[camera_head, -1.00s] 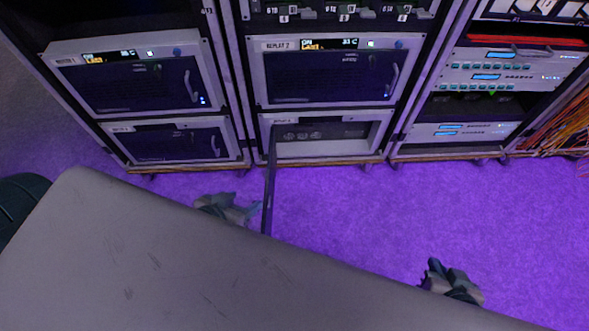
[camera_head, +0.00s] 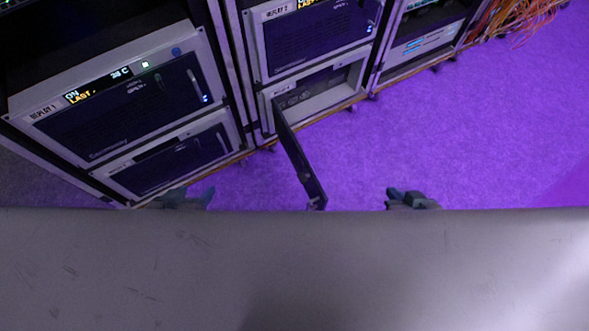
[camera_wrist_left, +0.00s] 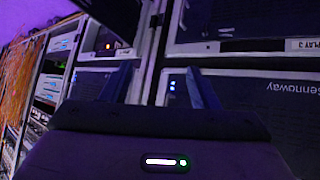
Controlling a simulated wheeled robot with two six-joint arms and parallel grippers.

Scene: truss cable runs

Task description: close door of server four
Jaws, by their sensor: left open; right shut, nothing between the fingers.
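The open server (camera_head: 318,92) sits low in the middle rack. Its label is too small to read, so I cannot tell its number. Its dark door (camera_head: 299,155) is hinged at the left and swung out toward me over the purple floor. My left gripper (camera_head: 186,199) is open and empty, left of the door and apart from it, before the lower left server. My right gripper (camera_head: 408,200) is shut and empty, right of the door's free end and apart from it. In the left wrist view, the left fingers (camera_wrist_left: 160,88) stand apart facing the server fronts.
The lower left server (camera_head: 170,160) and the server above it (camera_head: 125,100) have shut doors. A shut server (camera_head: 310,38) is above the open one. Orange cables (camera_head: 510,18) hang at the far right. The purple floor (camera_head: 470,130) right of the door is clear.

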